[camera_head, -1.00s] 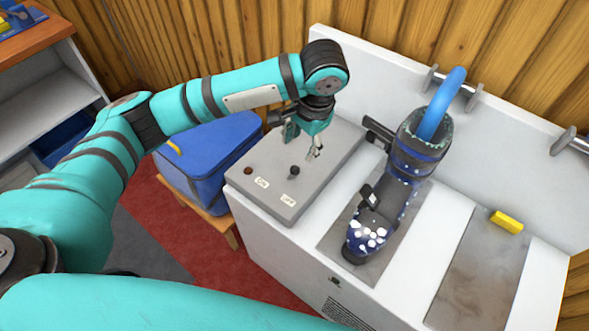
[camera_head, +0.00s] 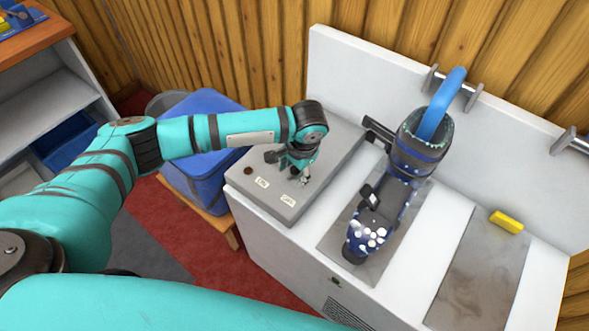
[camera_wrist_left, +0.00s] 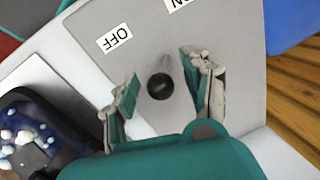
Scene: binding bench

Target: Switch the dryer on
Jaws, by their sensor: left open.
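The grey control box (camera_head: 336,160) sits on the left end of the white bench. Its top bears an ON label (camera_head: 262,183) and an OFF label (camera_head: 288,200), which also shows in the left wrist view (camera_wrist_left: 115,38). A black-knobbed switch lever (camera_wrist_left: 160,87) stands on the box. My left gripper (camera_head: 294,178) is over the box. In the left wrist view its fingers (camera_wrist_left: 160,86) are open, one on each side of the knob, with gaps visible. In the head view the gripper largely hides the lever. My right gripper is out of view.
A dark boot (camera_head: 404,185) with a blue hose (camera_head: 447,97) in its top stands right of the box. A yellow block (camera_head: 506,221) lies further right. A blue bag (camera_head: 200,185) sits on a wooden stool beside the bench.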

